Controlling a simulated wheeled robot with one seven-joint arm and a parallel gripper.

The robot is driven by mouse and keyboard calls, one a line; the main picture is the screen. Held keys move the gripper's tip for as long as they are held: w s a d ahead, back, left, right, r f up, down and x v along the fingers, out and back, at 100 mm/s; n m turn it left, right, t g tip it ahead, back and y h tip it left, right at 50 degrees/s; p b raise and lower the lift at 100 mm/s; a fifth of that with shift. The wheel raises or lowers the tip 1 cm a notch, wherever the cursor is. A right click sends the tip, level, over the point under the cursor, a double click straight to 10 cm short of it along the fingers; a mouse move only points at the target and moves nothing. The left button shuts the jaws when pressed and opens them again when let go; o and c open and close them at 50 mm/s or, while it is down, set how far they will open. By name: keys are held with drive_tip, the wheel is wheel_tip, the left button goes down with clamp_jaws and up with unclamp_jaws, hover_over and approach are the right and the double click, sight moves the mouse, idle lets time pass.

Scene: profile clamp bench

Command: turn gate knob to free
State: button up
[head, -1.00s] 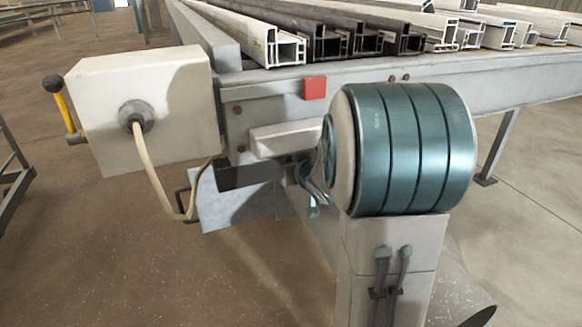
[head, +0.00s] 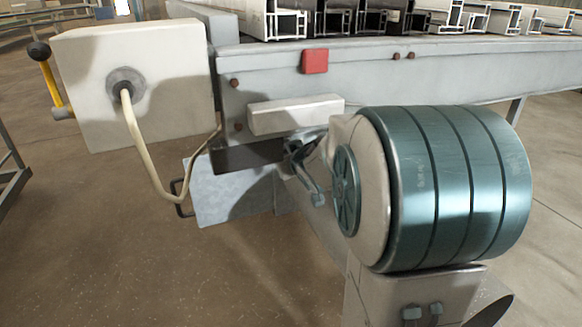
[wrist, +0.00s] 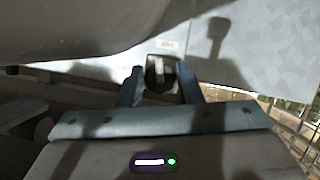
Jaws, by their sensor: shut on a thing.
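In the wrist view, the gate knob (wrist: 154,75) is a round dark knob with a pale bar across its face. The head view shows my wrist at the bench end below the beam. The knob is not clearly visible there, and which way its bar is set is hard to tell.
A grey bench beam (head: 440,75) carries several profiles (head: 290,22). It bears a red block (head: 314,61) and a pale bar (head: 295,115) close above my gripper. At left are a white box (head: 130,75) with a cable (head: 150,180) and a yellow lever (head: 52,85). Floor at lower left is clear.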

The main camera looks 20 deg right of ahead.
drive_tip(key=shift+n+h+b, duration=1)
drive_tip(key=shift+n+b, duration=0.5)
drive_tip(key=shift+b, duration=0.1)
drive_tip(key=n+t+h+p, duration=0.1)
drive_tip(key=n+h+p, duration=0.1)
drive_tip(key=n, duration=0.1)
drive_tip(key=shift+a+n+p, duration=0.15)
drive_tip(key=shift+n+p, duration=0.15)
drive_tip(key=shift+p, duration=0.05)
drive_tip(key=shift+f+n+t+h, duration=0.1)
drive_tip(key=shift+n+t+h, duration=0.35)
drive_tip(key=shift+n, duration=0.75)
drive_tip(key=shift+f+n+t+h, duration=0.1)
drive_tip(key=shift+n+t+h, duration=0.35)
drive_tip(key=shift+n, duration=0.75)
drive_tip(key=shift+r, duration=0.1)
drive_tip(key=o, duration=1)
drive_tip(key=shift+c, duration=0.2)
